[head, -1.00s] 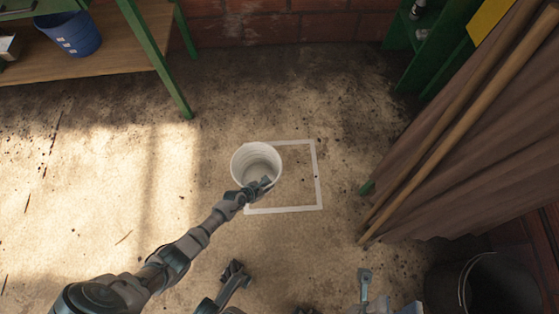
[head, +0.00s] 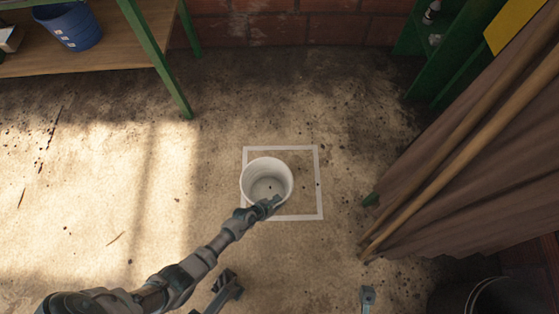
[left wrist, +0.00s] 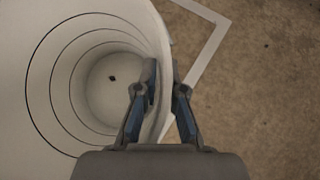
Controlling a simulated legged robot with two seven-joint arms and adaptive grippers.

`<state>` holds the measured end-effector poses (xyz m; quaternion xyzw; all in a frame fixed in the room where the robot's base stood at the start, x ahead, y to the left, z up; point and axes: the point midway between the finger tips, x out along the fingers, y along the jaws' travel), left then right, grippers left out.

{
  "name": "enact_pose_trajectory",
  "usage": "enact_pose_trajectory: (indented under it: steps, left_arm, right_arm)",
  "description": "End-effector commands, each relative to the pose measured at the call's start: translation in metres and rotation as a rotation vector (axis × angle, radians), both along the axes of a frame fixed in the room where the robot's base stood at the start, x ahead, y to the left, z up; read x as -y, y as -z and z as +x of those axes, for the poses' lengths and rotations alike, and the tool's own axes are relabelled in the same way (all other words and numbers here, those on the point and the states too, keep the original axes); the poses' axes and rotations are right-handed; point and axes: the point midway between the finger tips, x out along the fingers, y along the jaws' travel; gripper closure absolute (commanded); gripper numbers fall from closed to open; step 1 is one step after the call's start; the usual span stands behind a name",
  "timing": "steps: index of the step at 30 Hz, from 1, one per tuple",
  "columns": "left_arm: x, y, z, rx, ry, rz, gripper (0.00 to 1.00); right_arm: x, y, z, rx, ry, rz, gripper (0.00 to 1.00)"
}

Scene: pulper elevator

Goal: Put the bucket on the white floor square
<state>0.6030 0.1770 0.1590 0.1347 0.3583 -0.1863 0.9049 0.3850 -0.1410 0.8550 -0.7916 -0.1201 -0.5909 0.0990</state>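The white bucket (head: 251,193) is upright over the left part of the white floor square (head: 319,185). The square is a white outline on the floor, and the bucket hides part of its left side. Whether the bucket touches the floor, I cannot tell. My left gripper (head: 268,206) is at the bucket's near rim. In the left wrist view its fingers (left wrist: 164,72) close on the wall of the bucket (left wrist: 60,75), one inside and one outside. A corner of the white square (left wrist: 205,55) shows beside the bucket there. My right gripper is not in clear view.
A green-framed wooden shelf (head: 105,62) with a blue bucket (head: 70,28) stands at upper left. A green cabinet (head: 440,55), a brown draped cloth (head: 480,170) with wooden poles and a black bucket (head: 490,298) are on the right. Floor left of the square is clear.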

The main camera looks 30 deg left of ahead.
Motion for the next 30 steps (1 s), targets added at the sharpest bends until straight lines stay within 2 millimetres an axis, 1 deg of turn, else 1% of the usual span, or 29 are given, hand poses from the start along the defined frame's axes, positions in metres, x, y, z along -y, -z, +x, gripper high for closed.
enact_pose_trajectory:
  steps: [1,2,10,13,14,16,17,21,24,28,30]
  left_arm:
    - [0.000,0.000,0.000,0.000,0.000,0.000,0.73]
    - [0.000,0.000,0.000,0.000,0.000,0.000,0.69]
    - [0.000,-0.001,0.000,0.002,0.000,0.001,0.69]
    - [-0.001,-0.006,-0.001,0.004,0.000,0.001,0.69]
    - [-0.002,-0.010,-0.002,0.006,0.000,0.001,0.69]
    - [-0.005,-0.019,-0.006,0.010,-0.001,0.002,0.69]
    - [-0.006,-0.024,-0.008,0.012,0.000,0.001,0.69]
    - [-0.012,-0.048,-0.025,0.017,0.001,0.002,0.69]
    - [-0.017,-0.063,-0.039,0.017,0.001,0.002,0.69]
    - [-0.023,-0.076,-0.056,0.013,0.000,0.001,0.69]
    - [-0.026,-0.082,-0.065,0.011,0.000,0.002,0.69]
  right_arm:
    - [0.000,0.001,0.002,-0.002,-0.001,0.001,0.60]
    - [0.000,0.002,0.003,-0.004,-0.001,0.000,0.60]
    - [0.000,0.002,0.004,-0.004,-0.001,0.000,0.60]
    - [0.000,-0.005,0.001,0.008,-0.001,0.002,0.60]
    - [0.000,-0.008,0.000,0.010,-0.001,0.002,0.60]
    - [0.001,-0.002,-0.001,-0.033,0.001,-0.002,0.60]
    - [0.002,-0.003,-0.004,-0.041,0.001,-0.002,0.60]
    - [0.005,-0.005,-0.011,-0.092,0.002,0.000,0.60]
    - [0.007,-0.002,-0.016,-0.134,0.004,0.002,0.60]
    - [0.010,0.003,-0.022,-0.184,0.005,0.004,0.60]
    - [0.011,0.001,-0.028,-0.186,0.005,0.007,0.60]
